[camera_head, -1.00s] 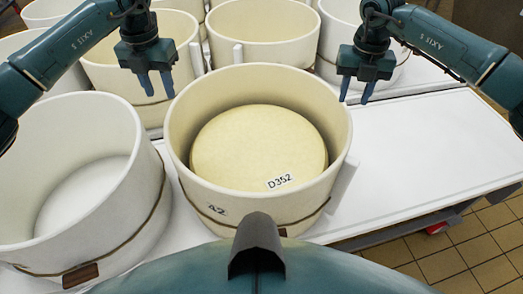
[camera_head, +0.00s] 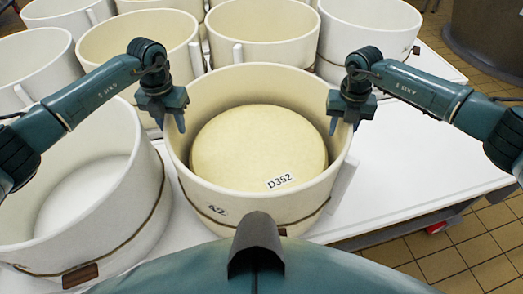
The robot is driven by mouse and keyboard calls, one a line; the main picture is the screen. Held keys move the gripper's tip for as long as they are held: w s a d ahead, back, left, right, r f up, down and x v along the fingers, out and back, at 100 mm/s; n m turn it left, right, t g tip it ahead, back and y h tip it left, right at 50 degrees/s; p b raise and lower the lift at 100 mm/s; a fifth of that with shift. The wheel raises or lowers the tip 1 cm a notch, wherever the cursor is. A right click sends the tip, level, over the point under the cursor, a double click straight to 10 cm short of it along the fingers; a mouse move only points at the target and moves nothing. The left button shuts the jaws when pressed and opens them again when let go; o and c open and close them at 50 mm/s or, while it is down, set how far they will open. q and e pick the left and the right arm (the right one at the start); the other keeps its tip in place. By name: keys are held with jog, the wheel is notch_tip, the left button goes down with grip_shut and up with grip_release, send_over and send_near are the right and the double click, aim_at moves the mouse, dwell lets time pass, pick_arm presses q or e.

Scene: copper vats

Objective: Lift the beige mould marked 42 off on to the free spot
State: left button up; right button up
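The beige mould marked 42 (camera_head: 245,206) stands upright in the middle of the head view, with a pale round cheese (camera_head: 258,145) labelled D352 inside. My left gripper (camera_head: 170,124) is at the mould's left rim, pointing down, its fingers apart. My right gripper (camera_head: 345,126) is at the right rim, also pointing down with its fingers apart. I cannot tell whether either gripper touches the rim. The bare white table top (camera_head: 425,150) to the right of the mould is free.
An empty white mould (camera_head: 100,245) stands close on the left. Several more moulds, such as one behind (camera_head: 263,45), crowd the back. The table's front edge runs at the right, above a tiled floor (camera_head: 480,240). A dark vat (camera_head: 490,35) stands at the back right.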

pick_arm(q)
jog(key=shift+c, duration=0.2)
pick_arm(e)
jog(key=shift+c, duration=0.2)
pick_arm(q)
grip_shut()
pick_arm(e)
grip_shut()
dwell(0.5)
pick_arm(q)
jog(key=shift+w+r, duration=0.1)
jog(key=shift+r, duration=0.1)
pick_arm(e)
jog(key=shift+w+r, duration=0.15)
jog(key=shift+r, duration=0.05)
